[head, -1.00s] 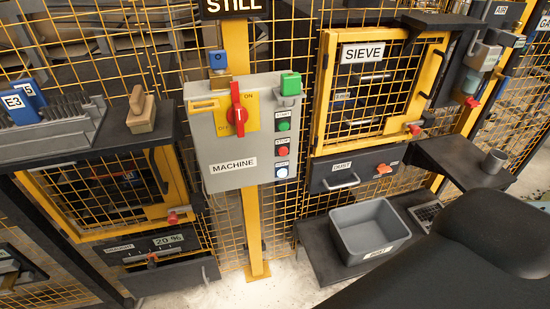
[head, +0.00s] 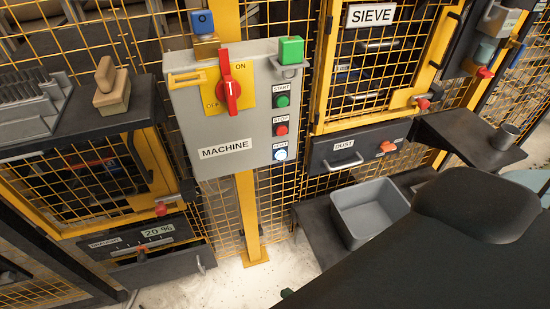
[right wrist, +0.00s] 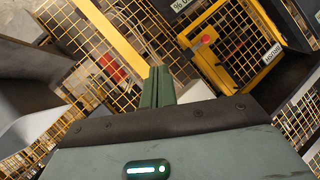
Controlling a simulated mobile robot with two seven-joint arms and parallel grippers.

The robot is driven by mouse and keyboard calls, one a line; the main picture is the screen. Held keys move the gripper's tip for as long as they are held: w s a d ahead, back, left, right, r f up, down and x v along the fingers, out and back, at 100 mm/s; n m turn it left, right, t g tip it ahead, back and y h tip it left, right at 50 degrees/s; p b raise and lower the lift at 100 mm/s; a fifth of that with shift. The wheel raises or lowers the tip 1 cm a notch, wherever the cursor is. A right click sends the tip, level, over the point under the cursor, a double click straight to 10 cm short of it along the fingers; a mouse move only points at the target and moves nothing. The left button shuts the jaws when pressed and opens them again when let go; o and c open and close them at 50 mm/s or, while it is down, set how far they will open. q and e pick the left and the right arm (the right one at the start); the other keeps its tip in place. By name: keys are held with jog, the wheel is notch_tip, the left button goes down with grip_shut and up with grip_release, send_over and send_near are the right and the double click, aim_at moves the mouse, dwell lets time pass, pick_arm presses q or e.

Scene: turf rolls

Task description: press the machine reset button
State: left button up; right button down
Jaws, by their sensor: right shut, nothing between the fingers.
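The grey machine box (head: 205,125), labelled MACHINE, hangs on a yellow post in the head view. The reset button (head: 280,154) is the lowest of its column, pale blue-white, under a small label. A green start button (head: 282,101) and a red stop button (head: 281,130) sit above it. My right arm comes in dark from the lower right. Only a small green tip of my right gripper (head: 286,293) shows, well below the box. In the right wrist view its green fingers (right wrist: 157,88) are together and empty. My left gripper is not in view.
A red rotary switch (head: 230,85) on a yellow plate and a green block (head: 291,50) are on the same box. A grey bin (head: 368,212) stands below right, under the DUST drawer (head: 348,150). A dark shelf with a wooden block (head: 111,90) juts out at left.

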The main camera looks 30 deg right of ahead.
aim_at(281, 155)
jog(key=w+d+r+m+t+h+b, duration=0.1)
jog(key=w+r+m+t+h+b, duration=0.1)
jog(key=w+r+m+t+b, duration=0.35)
jog(key=w+r+m+t+h+b, duration=0.1)
jog(key=w+r+m+t+b, duration=0.15)
jog(key=w+m, duration=0.45)
pick_arm(q)
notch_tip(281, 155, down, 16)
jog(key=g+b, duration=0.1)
jog(key=b, duration=0.7)
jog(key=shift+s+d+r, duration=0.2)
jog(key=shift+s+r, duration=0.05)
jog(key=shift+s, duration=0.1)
pick_arm(e)
jog(key=w+d+r+m+g+h, duration=0.1)
jog(key=d+r+m+g+h, duration=0.1)
jog(key=d+m+h, duration=0.3)
jog(key=w+d+r+m+g+h, duration=0.1)
jog(key=d+r+m+g+h, duration=0.2)
jog(key=m+h, duration=1)
jog(key=d+m+g, duration=0.1)
jog(key=m, duration=1.3)
jog(key=shift+w+d+r+m+h, duration=0.35)
jog(key=shift+h, duration=0.05)
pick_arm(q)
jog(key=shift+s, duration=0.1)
pick_arm(e)
jog(key=shift+w, duration=0.1)
